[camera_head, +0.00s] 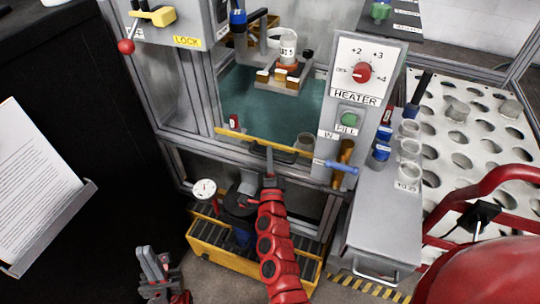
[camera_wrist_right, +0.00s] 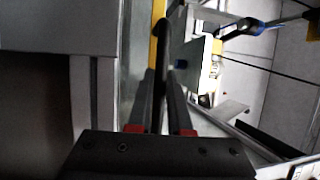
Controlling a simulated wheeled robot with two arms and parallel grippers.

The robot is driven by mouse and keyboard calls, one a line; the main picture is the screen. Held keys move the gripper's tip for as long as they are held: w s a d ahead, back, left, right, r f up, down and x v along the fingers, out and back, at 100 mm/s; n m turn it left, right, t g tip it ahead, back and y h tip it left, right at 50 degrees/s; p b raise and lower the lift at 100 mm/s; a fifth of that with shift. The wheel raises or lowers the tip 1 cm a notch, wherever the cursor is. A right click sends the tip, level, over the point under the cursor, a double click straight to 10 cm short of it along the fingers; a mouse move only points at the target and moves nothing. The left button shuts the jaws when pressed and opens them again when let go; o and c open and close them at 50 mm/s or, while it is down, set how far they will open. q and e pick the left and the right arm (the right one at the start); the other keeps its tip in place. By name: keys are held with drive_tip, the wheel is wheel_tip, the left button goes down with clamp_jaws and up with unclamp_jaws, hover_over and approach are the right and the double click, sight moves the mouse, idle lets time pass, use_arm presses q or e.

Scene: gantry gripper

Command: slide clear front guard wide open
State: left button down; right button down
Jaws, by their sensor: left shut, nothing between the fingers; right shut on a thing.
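The clear front guard shows mainly by its yellow lower edge (camera_head: 245,136), which runs low across the front of the machine opening. Its clear pane is hard to make out in front of the teal interior. My right gripper (camera_head: 269,168) reaches up from below to the middle of this edge and is shut on a dark bar, which looks like the guard's handle. In the right wrist view the fingers (camera_wrist_right: 163,95) close on the dark bar beside the yellow strip (camera_wrist_right: 158,18). My left gripper (camera_head: 156,268) is shut and empty, low at the left, away from the guard.
Inside the opening, a gripper head holds a labelled vial (camera_head: 287,48). The heater panel (camera_head: 362,70) stands right of the opening, with a blue-ended handle (camera_head: 342,167) below. A pressure gauge (camera_head: 204,188) and yellow-sided roller conveyor (camera_head: 225,255) lie below. Vials stand on the right ledge.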

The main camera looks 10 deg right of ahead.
drive_tip(key=shift+f, duration=0.35)
drive_tip(key=c, duration=0.8)
unclamp_jaws()
drive_tip(key=shift+r, duration=0.1)
drive_tip(key=shift+c, duration=0.2)
drive_tip(key=shift+s, duration=0.1)
drive_tip(key=v, duration=1.7)
drive_tip(key=shift+p, duration=0.3)
drive_tip(key=shift+s, duration=0.1)
